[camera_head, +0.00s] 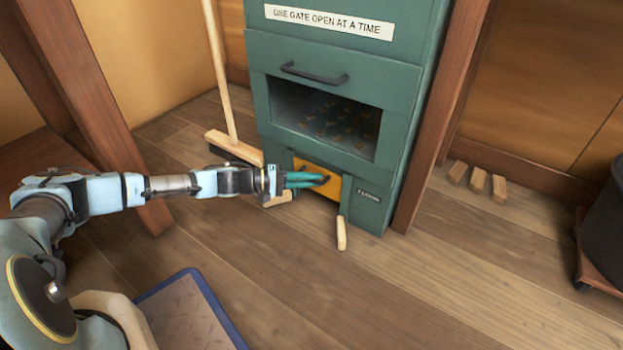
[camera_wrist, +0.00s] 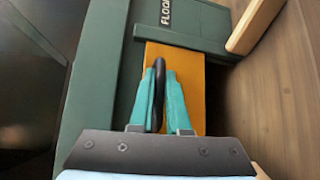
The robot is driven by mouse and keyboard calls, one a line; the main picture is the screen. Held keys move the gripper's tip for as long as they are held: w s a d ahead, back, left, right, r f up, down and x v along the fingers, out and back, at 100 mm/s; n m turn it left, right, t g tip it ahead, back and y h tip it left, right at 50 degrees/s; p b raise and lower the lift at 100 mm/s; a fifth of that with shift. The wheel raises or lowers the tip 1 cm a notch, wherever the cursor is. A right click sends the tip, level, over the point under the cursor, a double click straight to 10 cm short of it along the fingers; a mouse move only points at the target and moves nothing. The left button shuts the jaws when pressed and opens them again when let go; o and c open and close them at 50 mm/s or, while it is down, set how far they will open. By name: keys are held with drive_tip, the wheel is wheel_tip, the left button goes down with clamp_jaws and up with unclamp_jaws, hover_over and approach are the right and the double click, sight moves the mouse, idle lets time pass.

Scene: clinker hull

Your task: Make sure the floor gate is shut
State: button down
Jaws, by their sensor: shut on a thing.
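The floor gate (camera_head: 334,189) is a small orange panel low on the front of the green cabinet (camera_head: 395,110). It also shows in the wrist view (camera_wrist: 190,85), beside a label beginning "FLOO". My gripper (camera_head: 318,180) is shut on its black handle (camera_wrist: 159,95), with one teal finger on each side. A dark band lies along the gate's lower edge in the wrist view; I cannot tell whether it is a gap or shadow. Above the gate, a wide dark opening (camera_head: 330,117) in the cabinet shows small brownish pieces inside.
A panel with a dark handle (camera_head: 313,73) sits above the opening, below a sign reading "ONE GATE OPEN AT A TIME" (camera_head: 329,21). A broom (camera_head: 232,147) stands left of the cabinet. Wooden blocks (camera_head: 478,181) lie right. A blue-edged mat (camera_head: 190,312) lies in front.

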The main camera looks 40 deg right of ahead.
wheel_tip(320, 180, down, 8)
drive_tip(key=b, duration=0.4)
drive_tip(key=shift+f, duration=0.15)
drive_tip(key=c, duration=1)
unclamp_jaws()
drive_tip(key=shift+o, duration=0.6)
drive_tip(key=shift+w+a, duration=0.1)
drive_tip(key=shift+w+a+r, duration=0.15)
drive_tip(key=shift+a+r, duration=0.05)
drive_tip(key=shift+a, duration=0.05)
drive_tip(key=p+v, duration=0.4)
drive_tip(key=v, duration=0.4)
drive_tip(key=shift+w+a, duration=0.15)
drive_tip(key=shift+a, duration=0.15)
drive_tip(key=shift+w+a, duration=0.3)
drive_tip(key=shift+a, duration=0.25)
